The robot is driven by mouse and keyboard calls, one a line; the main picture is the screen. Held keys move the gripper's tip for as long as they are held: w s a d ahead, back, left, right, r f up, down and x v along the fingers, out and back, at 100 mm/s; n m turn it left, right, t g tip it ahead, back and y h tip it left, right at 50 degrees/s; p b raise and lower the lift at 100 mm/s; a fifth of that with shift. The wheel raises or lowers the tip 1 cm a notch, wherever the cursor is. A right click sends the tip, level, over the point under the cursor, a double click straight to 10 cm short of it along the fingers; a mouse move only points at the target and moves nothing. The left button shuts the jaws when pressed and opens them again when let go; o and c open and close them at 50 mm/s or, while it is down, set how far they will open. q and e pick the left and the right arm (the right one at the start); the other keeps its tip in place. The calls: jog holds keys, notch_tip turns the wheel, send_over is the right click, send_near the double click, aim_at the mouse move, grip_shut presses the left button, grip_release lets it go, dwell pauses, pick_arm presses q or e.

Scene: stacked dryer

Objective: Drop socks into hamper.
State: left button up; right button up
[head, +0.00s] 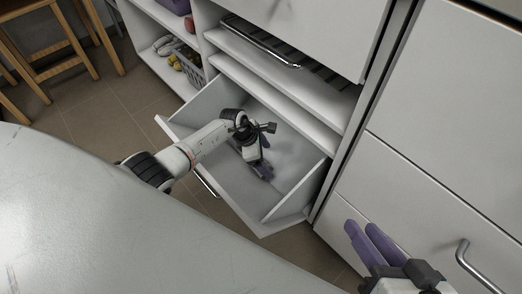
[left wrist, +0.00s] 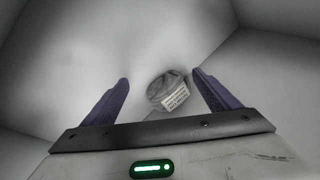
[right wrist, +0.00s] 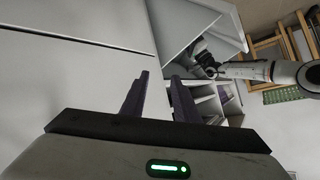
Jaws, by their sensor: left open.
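A pulled-out white bin (head: 216,187), seemingly the hamper, hangs open below the shelves. My left gripper (head: 262,172) reaches down inside it and is open. In the left wrist view a grey rolled bundle (left wrist: 168,91) with a white printed label, probably the socks, shows between the two purple fingers, nearer the right one. A gap shows between it and the left finger. Whether it touches the right finger or lies on the bin floor, I cannot tell. The head view does not show the bundle clearly. My right gripper (head: 365,240) is open and empty, in front of the cabinet.
Shelves at the back left hold a grey basket (head: 190,69) and other items. A wooden stool (head: 60,45) stands at the far left. Cabinet doors with a metal handle (head: 480,265) stand at the right.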

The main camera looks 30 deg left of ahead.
aim_at(253, 171)
pick_arm(q)
jog(key=p+v, duration=0.7)
jog(key=v, duration=0.5)
jog(key=shift+r, duration=0.4)
pick_arm(e)
jog(key=s+d+f+g+h, duration=0.1)
jog(key=d+f+g+h, duration=0.1)
jog(key=d+f, duration=0.2)
jog(key=shift+f+h, duration=0.4)
jog(key=shift+s, duration=0.1)
